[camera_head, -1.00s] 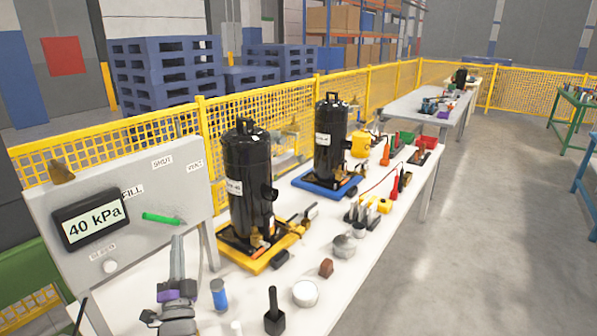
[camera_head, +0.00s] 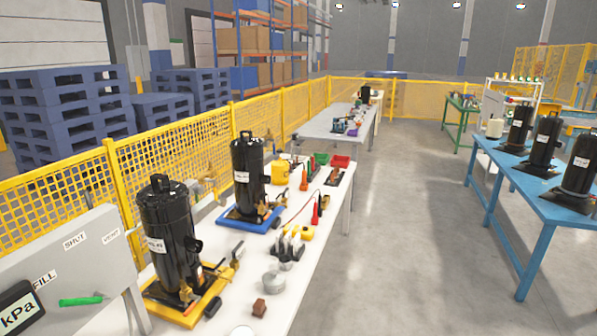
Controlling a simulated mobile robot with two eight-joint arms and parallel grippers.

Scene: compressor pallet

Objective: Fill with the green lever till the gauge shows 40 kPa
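The grey panel (camera_head: 60,262) stands at the lower left. Its green lever (camera_head: 80,301) lies nearly level just below the FILL label (camera_head: 44,279), its handle end to the left. The gauge (camera_head: 18,308) is cut by the left edge; only "kPa" is readable, and its number is out of view. The SHUT label (camera_head: 75,241) and VENT label (camera_head: 110,237) are higher on the panel. Neither gripper is in view.
A black compressor (camera_head: 167,230) stands on a yellow base on the white table. Another black compressor (camera_head: 248,170) stands on a blue base behind it. A yellow mesh fence (camera_head: 165,150) runs behind the table. A blue table (camera_head: 545,200) with compressors stands at right; open floor lies between.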

